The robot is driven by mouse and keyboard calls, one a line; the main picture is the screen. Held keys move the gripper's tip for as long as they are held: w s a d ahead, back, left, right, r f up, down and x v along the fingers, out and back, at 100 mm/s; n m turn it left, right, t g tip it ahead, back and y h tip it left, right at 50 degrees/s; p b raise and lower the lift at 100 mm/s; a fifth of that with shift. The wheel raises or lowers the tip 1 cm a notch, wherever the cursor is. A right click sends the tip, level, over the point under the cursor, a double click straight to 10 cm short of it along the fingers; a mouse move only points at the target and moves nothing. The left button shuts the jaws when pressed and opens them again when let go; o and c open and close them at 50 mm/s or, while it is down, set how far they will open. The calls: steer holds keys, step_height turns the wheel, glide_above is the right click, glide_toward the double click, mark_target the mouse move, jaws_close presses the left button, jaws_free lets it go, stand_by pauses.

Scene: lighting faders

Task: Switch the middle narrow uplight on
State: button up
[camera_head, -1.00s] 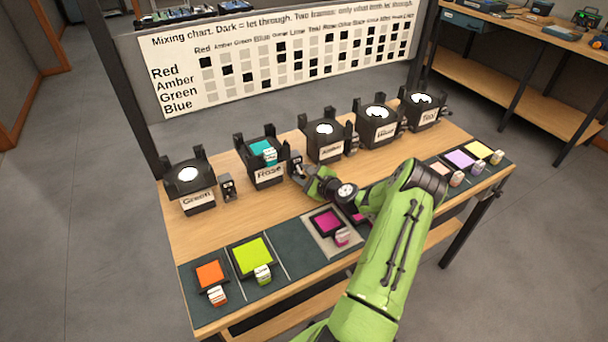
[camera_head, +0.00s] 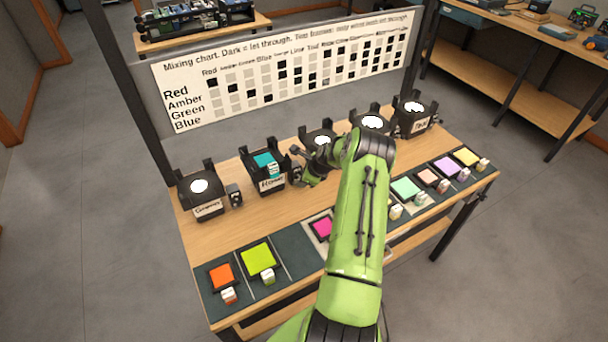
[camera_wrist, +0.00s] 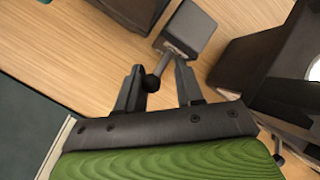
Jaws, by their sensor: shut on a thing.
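Several black uplights stand in a row on the wooden bench. The middle uplight (camera_head: 320,140) shows a white top and is partly covered by my arm. Left of it stands an uplight (camera_head: 264,172) with a teal filter in it. Between these two is a small grey switch box (camera_head: 296,172); in the wrist view the grey box (camera_wrist: 192,30) has a rod lever ending in a black ball knob (camera_wrist: 150,83). My gripper (camera_wrist: 160,72) has its two fingers either side of this lever and is shut on it. In the head view my gripper (camera_head: 302,160) is small and partly hidden.
Colour filters with small tags lie along the bench front, including an orange one (camera_head: 221,276), a lime one (camera_head: 257,257) and a magenta one (camera_head: 321,228). A mixing chart (camera_head: 290,70) stands behind. The left uplight (camera_head: 205,190) has its own switch box (camera_head: 235,195).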

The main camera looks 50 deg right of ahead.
steer(key=shift+w+r+g+y, duration=0.2)
steer(key=shift+g+y, duration=0.2)
steer(key=shift+g, duration=0.7)
steer(key=shift+a+r, duration=0.1)
steer(key=o, duration=0.7)
steer(key=shift+w+r, duration=0.1)
steer(key=shift+o, duration=0.2)
